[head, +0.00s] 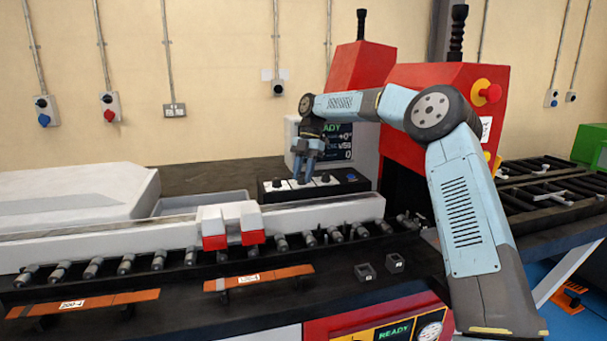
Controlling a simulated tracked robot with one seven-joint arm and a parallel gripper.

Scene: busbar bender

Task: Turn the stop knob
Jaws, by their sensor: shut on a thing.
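A black control box (347,190) with white label plates stands behind the long white rail. It carries a row of small dark knobs. One knob (277,184) shows left of my gripper and another (325,178) shows to its right. My gripper (303,181) points down onto the box between these two and is shut on a knob there. Its fingers mostly hide that knob. The labels are too small to read, so I cannot tell by name which knob is the stop knob.
A screen (336,140) reading "READY" stands just behind my gripper. The red machine with a red mushroom button (490,93) is at the right. A red-and-white block (232,226) sits on the rail in front. Orange copper bars (258,277) lie at the front.

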